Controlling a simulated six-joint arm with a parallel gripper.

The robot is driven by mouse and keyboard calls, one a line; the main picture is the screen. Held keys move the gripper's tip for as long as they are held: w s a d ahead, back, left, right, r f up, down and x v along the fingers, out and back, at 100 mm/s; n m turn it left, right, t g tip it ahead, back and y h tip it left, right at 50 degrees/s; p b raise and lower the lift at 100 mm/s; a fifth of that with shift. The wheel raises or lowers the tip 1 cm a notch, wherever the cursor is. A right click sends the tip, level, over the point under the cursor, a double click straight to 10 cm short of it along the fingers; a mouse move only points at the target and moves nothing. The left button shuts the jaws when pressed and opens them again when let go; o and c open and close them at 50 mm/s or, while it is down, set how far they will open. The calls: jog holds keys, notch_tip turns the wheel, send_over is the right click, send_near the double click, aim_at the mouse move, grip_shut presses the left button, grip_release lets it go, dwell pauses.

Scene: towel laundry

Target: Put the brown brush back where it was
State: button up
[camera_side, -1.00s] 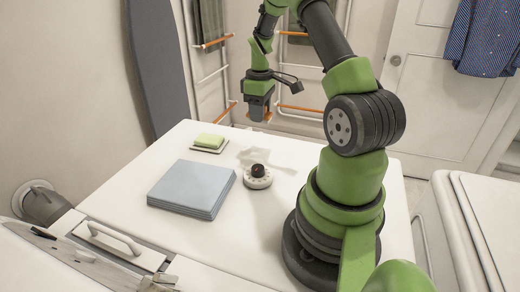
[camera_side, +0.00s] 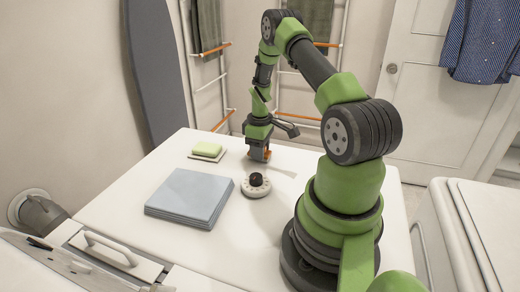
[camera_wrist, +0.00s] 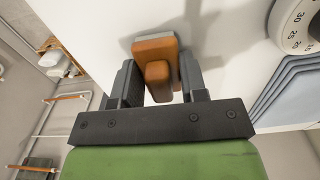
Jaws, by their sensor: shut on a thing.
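The brown brush (camera_wrist: 152,48) is between the fingers of my gripper (camera_wrist: 158,82) in the wrist view, with its raised handle gripped and its pale underside facing the white top. In the side view my gripper (camera_side: 259,157) points down, low over the far part of the white top (camera_side: 225,235), with a bit of the brush (camera_side: 267,154) showing. My gripper is shut on the brush. I cannot tell whether the brush touches the surface.
A round white timer with a dark knob (camera_side: 256,187) stands just in front of my gripper. Folded blue-grey towels (camera_side: 189,198) lie to its left. Green soap on a dish (camera_side: 207,149) is at the back left. The front middle of the top is clear.

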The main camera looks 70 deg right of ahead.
jog(key=shift+f, duration=0.15)
jog(key=o, duration=0.9)
